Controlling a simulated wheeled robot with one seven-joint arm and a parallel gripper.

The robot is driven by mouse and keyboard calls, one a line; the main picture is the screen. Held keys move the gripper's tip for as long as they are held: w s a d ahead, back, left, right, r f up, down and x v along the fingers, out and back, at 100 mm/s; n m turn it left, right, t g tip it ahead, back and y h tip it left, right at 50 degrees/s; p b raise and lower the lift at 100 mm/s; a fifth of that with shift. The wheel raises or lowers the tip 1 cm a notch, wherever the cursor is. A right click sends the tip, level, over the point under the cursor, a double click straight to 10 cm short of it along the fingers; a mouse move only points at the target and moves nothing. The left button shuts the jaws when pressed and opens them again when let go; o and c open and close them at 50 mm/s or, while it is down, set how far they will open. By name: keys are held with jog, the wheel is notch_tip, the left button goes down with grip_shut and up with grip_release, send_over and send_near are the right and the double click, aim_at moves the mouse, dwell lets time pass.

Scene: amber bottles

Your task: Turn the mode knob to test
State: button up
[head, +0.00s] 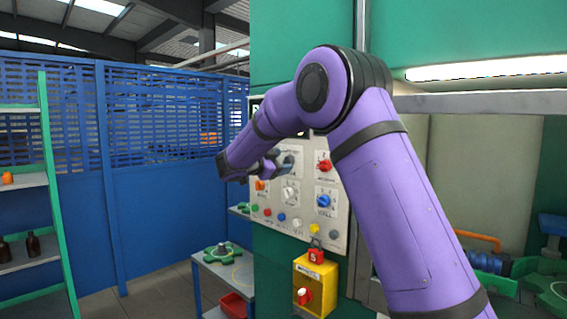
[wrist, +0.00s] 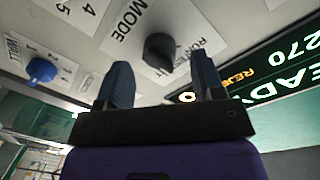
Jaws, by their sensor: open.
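The black mode knob (wrist: 160,52) sits on a pale plate marked MODE in the wrist view. A label beside it begins with RUN; the rest is too small and tilted to read, and I cannot make out a test mark. My gripper (wrist: 164,80) is open, its two dark fingers pointing at the panel, with the knob beyond and between their tips. No contact with the knob is visible. In the head view my gripper (head: 274,165) is at the upper left of the control panel (head: 339,240), where the mode knob cannot be told apart from it.
A blue knob (wrist: 41,70) is left in the wrist view, and a lit display (wrist: 270,75) lies close by the right finger. In the head view, a red knob (head: 324,166), a white knob (head: 290,194) and another blue knob (head: 323,201) are near my gripper.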

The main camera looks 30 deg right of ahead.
jog(key=v, duration=0.9)
jog(key=s+a+r+n+t+y, duration=0.3)
jog(key=s+r+n+t+y, duration=0.8)
jog(key=n+y, duration=0.3)
jog(key=s+d+f+n+g+y, duration=0.1)
jog(key=s+f+n+g, duration=0.1)
jog(key=s+f, duration=0.4)
jog(key=s+f+n+g, duration=0.3)
jog(key=s+f+g, duration=0.2)
jog(key=s, duration=1.1)
jog(key=s+d+f+n+g+y, duration=0.1)
jog(key=s+f+n+g, duration=0.2)
jog(key=s+f, duration=0.4)
jog(key=s, duration=0.4)
jog(key=shift+s+d+f+g+y, duration=0.25)
jog(key=shift+d+f+g+y, duration=0.05)
jog(key=shift+d+f+g, duration=0.1)
